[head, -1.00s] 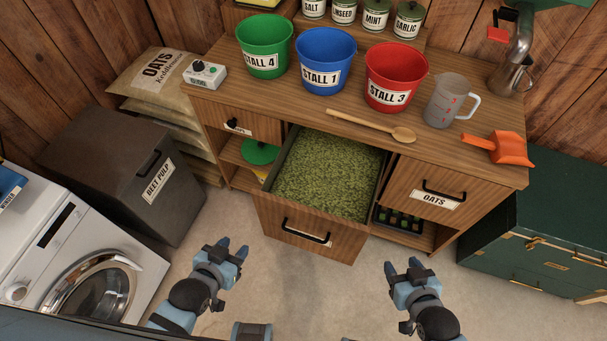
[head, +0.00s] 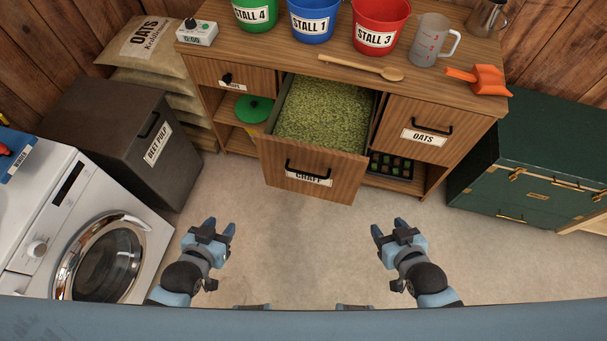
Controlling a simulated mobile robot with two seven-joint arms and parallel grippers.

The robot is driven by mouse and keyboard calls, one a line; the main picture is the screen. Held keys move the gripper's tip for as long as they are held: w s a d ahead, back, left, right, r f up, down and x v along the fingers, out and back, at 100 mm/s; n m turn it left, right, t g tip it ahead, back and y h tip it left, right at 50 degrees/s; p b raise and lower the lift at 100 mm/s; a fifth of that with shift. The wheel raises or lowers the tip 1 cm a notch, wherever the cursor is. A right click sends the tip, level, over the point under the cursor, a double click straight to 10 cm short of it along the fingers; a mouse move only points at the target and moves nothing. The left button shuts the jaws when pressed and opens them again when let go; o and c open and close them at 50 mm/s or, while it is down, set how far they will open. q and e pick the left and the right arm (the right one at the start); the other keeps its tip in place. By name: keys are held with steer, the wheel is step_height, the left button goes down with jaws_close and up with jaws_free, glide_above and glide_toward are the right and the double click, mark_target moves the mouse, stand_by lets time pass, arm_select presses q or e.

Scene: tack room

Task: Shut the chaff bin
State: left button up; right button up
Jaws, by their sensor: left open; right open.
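The chaff bin (head: 312,185) is a wooden drawer with a black handle (head: 309,170) and a partly covered CHAFF label. It stands pulled out from the middle of the wooden cabinet, full of green chaff (head: 322,110). My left gripper (head: 219,227) is open and empty above the floor, in front of the bin and to its left. My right gripper (head: 388,227) is open and empty, in front of the bin and to its right. Neither touches the bin.
The counter (head: 270,60) holds several buckets, a jug (head: 428,42), a wooden spoon (head: 360,68) and an orange scoop (head: 481,79). The oats bin (head: 412,130) is shut. A beet pulp bin (head: 120,140) and washing machine (head: 85,230) stand left, a green trunk (head: 540,150) right. Floor between is clear.

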arm_select(q)
steer(key=shift+s, duration=0.3)
arm_select(e)
steer(key=shift+s, duration=0.3)
steer(key=shift+c, duration=0.3)
